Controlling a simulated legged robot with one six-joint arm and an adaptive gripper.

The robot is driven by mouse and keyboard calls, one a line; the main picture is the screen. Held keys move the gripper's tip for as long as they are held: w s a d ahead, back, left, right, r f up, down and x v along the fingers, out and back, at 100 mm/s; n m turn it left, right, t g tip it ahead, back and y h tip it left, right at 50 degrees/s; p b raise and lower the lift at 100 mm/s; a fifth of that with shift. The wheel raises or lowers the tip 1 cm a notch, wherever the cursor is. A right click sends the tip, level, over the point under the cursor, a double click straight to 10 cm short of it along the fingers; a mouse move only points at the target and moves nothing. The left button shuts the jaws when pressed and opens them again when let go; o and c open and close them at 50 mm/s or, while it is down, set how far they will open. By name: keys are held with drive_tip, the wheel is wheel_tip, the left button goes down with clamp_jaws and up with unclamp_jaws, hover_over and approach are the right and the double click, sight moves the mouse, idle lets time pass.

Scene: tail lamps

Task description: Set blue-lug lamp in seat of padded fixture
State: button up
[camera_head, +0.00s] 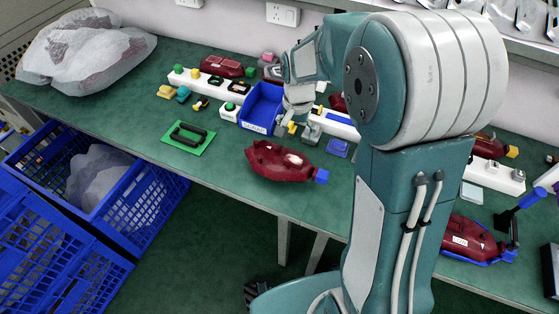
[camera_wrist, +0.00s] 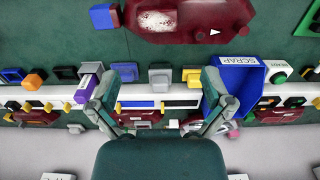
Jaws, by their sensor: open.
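The dark red lamp with a blue lug (camera_head: 280,160) lies on the green bench near its front edge, lug towards the right. In the wrist view the lamp (camera_wrist: 185,28) is at the top, partly cut off, with its blue lug (camera_wrist: 105,16) at the left. A green plate with two black bars (camera_head: 188,137), seemingly the padded fixture, lies left of the lamp; its bars have nothing between them. My gripper (camera_wrist: 160,82) is open and empty, fingers wide apart. In the head view my gripper (camera_head: 293,103) is behind the lamp, beside a blue bin, its tips partly hidden.
The blue SCRAP bin (camera_head: 262,106) stands close to my gripper. A white rail (camera_wrist: 150,100) with several small coloured parts runs behind. Another red lamp (camera_head: 468,238) lies at the right. A blue crate (camera_head: 140,205) stands left, below the bench. Bench around the lamp is mostly clear.

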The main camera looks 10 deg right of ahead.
hover_over(295, 158)
drive_tip(key=f, duration=0.5)
drive_tip(key=shift+w+a+f, duration=0.15)
drive_tip(key=shift+a+f, duration=0.05)
drive_tip(key=shift+f, duration=0.15)
wheel_tip(295, 158, down, 5)
drive_tip(key=shift+d+f, duration=0.15)
drive_tip(key=c, duration=1.1)
